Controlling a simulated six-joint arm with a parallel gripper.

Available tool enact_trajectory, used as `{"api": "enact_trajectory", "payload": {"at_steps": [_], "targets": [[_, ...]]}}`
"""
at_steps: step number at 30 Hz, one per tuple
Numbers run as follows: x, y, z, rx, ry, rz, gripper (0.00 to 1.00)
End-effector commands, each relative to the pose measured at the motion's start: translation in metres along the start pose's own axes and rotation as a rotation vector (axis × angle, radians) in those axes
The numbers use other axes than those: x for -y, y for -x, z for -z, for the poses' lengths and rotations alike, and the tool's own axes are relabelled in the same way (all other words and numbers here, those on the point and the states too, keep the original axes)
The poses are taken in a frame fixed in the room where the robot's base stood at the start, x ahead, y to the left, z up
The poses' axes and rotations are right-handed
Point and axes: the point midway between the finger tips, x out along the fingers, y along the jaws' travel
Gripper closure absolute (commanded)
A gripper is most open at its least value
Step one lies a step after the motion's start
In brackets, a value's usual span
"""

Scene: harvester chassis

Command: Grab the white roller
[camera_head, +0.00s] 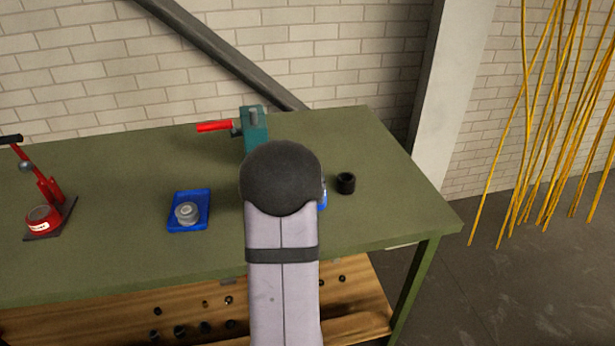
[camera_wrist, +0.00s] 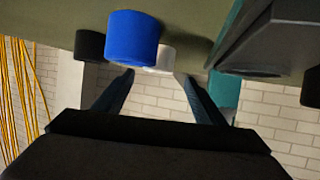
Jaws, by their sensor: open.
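The white roller (camera_wrist: 166,58) shows in the wrist view, partly hidden behind a blue cylinder (camera_wrist: 134,38). My gripper (camera_wrist: 159,76) is open, its two dark fingers spread with nothing between them. The white roller appears just beyond the fingertips, roughly in line with the gap; I cannot tell the exact distance. In the head view my arm covers the gripper and the white roller. Only a sliver of the blue cylinder (camera_head: 323,196) shows beside the arm there.
A black cylinder (camera_head: 346,183) stands right of the arm on the green table (camera_head: 110,215); it also shows in the wrist view (camera_wrist: 90,45). A teal vise (camera_head: 255,128) stands behind. A blue tray (camera_head: 174,225) holds a grey round part. A red press (camera_head: 45,205) is far left.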

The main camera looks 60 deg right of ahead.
Motion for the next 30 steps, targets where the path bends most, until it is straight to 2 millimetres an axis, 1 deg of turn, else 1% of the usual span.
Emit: {"api": "enact_trajectory", "payload": {"at_steps": [5, 12, 15, 19, 26, 29, 30], "targets": [[-0.002, -0.012, 0.002, 0.001, 0.000, -0.001, 0.35], [-0.004, -0.037, 0.003, 0.001, 0.000, 0.000, 0.35], [-0.004, -0.045, 0.003, 0.000, 0.000, 0.000, 0.35], [-0.003, -0.050, 0.003, 0.000, 0.000, 0.001, 0.35], [-0.004, -0.051, 0.002, 0.000, 0.000, 0.000, 0.35], [-0.003, -0.051, 0.002, 0.000, 0.000, 0.000, 0.57], [-0.003, -0.051, 0.002, 0.000, 0.000, 0.000, 0.67]]}}
